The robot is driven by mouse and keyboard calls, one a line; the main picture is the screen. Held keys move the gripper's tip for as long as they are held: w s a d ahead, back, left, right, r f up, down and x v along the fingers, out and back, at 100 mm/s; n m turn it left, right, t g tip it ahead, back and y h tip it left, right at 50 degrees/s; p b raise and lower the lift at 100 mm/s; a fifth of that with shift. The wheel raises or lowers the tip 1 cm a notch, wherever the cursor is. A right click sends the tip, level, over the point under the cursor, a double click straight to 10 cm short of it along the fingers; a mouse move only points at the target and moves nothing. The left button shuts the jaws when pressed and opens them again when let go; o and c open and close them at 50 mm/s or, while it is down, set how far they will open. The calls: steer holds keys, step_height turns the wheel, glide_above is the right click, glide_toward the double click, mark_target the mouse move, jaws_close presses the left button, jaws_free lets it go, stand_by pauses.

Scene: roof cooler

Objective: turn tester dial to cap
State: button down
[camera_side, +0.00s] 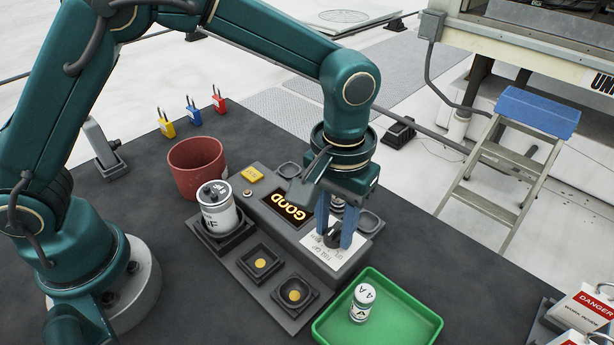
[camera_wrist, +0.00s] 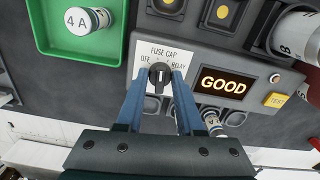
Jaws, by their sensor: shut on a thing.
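The tester (camera_side: 290,222) is a grey box whose lit display (camera_side: 289,209) reads GOOD. Its black dial (camera_wrist: 160,74) sits on a white plate marked OFF, FUSE, CAP and RELAY in the wrist view. My gripper (camera_wrist: 161,80) points down at the tester with one blue finger on each side of the dial, shut on it. In the side view the dial (camera_side: 331,239) shows between the fingertips. A pale line shows on the knob, but I cannot tell surely which label it points to. The display (camera_wrist: 223,86) also reads GOOD in the wrist view.
A white cylinder (camera_side: 218,213) stands in a black socket beside the tester. Two empty sockets (camera_side: 261,263) lie beside it. A green tray (camera_side: 400,318) holds a small can marked 4 A (camera_side: 362,303). A red pot (camera_side: 196,168) and several padlocks (camera_side: 192,112) stand behind.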

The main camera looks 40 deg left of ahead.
mark_target(335, 228)
steer(key=m, duration=0.5)
steer(key=shift+m, duration=0.3)
stand_by(0.4)
steer(key=c, duration=0.5)
jaws_free()
steer(key=shift+r, duration=2.6)
